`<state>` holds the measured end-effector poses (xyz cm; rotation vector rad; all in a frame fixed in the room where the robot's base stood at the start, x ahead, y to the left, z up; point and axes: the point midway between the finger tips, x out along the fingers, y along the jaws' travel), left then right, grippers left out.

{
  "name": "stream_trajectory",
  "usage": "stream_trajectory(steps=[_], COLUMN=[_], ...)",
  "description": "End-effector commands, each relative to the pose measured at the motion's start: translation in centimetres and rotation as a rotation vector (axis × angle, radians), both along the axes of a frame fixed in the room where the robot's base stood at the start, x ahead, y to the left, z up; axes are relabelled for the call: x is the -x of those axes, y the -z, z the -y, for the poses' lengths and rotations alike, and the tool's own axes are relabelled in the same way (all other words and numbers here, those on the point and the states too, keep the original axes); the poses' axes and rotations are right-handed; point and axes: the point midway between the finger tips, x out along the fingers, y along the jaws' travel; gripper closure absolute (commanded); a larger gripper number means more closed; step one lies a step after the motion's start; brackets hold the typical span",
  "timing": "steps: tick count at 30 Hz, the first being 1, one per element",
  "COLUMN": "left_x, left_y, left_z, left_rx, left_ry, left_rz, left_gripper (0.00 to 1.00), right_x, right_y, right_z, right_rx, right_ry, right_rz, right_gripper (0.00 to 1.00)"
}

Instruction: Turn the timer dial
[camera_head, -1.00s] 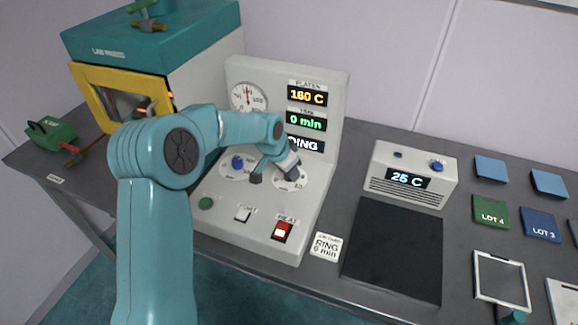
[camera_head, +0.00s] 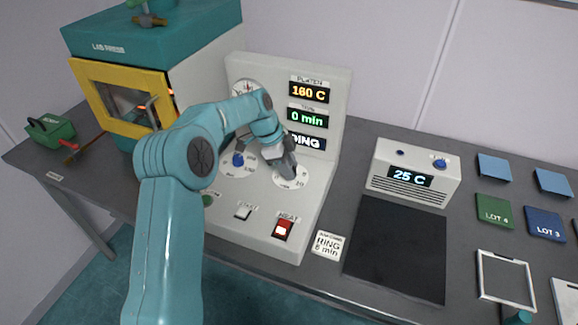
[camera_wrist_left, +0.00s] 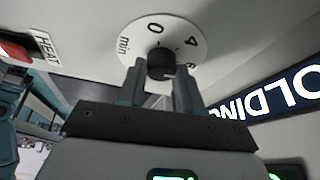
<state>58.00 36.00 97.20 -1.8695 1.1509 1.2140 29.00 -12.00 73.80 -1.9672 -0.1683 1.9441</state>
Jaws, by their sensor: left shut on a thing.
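The timer dial shows in the left wrist view as a black knob (camera_wrist_left: 161,62) on a round white scale (camera_wrist_left: 185,28) marked "min". In the head view, the white scale (camera_head: 297,184) sits on the light grey control panel, and the knob is hidden behind my gripper. My left gripper (camera_head: 287,170) reaches down onto the dial. In the left wrist view, its two fingers (camera_wrist_left: 160,75) stand on either side of the knob, shut on it. The time display (camera_head: 308,118) reads "0 min".
Beside the scale is a blue knob (camera_head: 238,160) on its own dial. A red heat switch (camera_head: 283,229) and a white switch (camera_head: 243,212) sit in front. A card (camera_head: 327,245) reading "RING" lies right of the panel, beside a black mat (camera_head: 395,250). The lab press (camera_head: 150,45) stands left.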

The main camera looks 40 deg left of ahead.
Motion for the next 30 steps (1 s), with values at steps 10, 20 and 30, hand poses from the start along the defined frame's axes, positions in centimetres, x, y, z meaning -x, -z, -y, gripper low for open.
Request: stream_trajectory(steps=[10, 20, 30], left_x=[-0.15, -0.16, -0.17], left_y=[-0.16, -0.13, -0.14], left_z=[-0.24, -0.26, -0.28], left_rx=[-0.005, -0.006, -0.007], left_ry=[0.162, 0.204, 0.204], left_rz=[0.004, 0.005, 0.005], left_gripper=[0.96, 0.96, 0.52], right_x=[0.00, 0.00, 0.00], right_y=[-0.61, -0.70, -0.69], right_z=[0.00, 0.00, 0.00], right_rx=[0.000, 0.000, 0.000], right_ry=[0.000, 0.000, 0.000], right_rz=[0.000, 0.000, 0.000], right_gripper=[0.57, 0.57, 0.57])
